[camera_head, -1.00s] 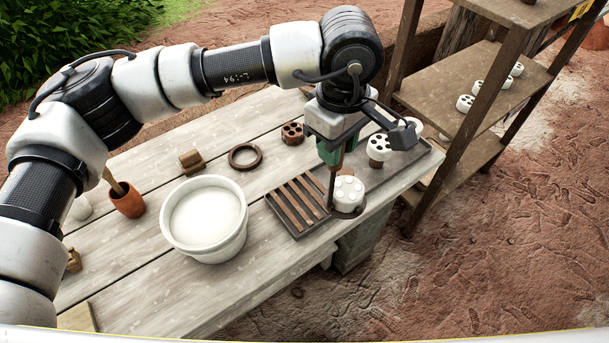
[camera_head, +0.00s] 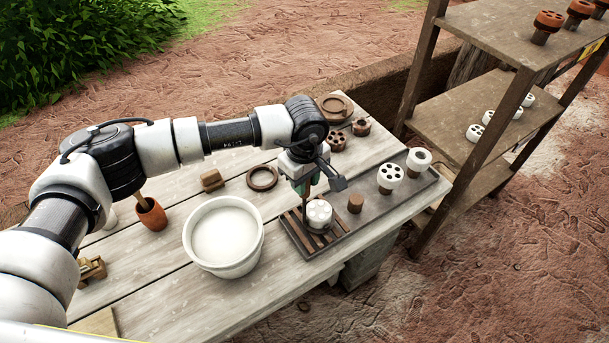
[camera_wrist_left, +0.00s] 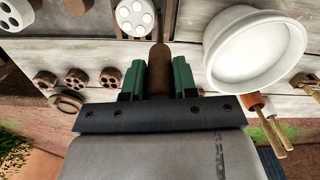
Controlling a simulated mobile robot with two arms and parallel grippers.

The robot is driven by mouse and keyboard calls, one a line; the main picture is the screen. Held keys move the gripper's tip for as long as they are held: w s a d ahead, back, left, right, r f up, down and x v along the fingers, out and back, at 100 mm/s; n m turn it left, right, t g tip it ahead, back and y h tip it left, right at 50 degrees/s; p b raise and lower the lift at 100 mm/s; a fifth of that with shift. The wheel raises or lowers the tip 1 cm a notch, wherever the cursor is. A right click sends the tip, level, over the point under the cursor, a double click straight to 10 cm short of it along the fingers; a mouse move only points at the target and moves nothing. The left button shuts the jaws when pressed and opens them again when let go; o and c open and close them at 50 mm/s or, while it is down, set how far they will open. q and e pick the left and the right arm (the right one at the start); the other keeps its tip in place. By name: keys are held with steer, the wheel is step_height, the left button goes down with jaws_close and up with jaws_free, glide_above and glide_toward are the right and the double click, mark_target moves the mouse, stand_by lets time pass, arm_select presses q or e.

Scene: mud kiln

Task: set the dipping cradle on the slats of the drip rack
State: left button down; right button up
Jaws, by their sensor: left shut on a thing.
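My left gripper (camera_head: 305,184) is shut on the upright brown handle of the dipping cradle (camera_head: 306,210). In the left wrist view the handle (camera_wrist_left: 158,72) stands between the green fingers. A white holed piece (camera_head: 319,213) sits in the cradle at the handle's foot; it also shows at the top of the left wrist view (camera_wrist_left: 135,16). The drip rack (camera_head: 345,238), a dark tray with brown slats, lies directly under the cradle. The cradle's base is mostly hidden, and I cannot tell whether it touches the slats. My right gripper is not in view.
A white bucket of pale liquid (camera_head: 190,240) stands left of the rack. A dark tray (camera_head: 375,212) to the right holds a bare brown stub (camera_head: 355,203) and white pieces (camera_head: 390,176). A brown ring (camera_head: 262,178) lies behind. Wooden shelves (camera_head: 475,105) stand at right.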

arm_select(q)
steer(key=shift+f, duration=0.3)
steer(key=shift+f+b, duration=0.1)
steer(key=shift+b, duration=0.25)
steer(key=c, duration=0.9)
jaws_free()
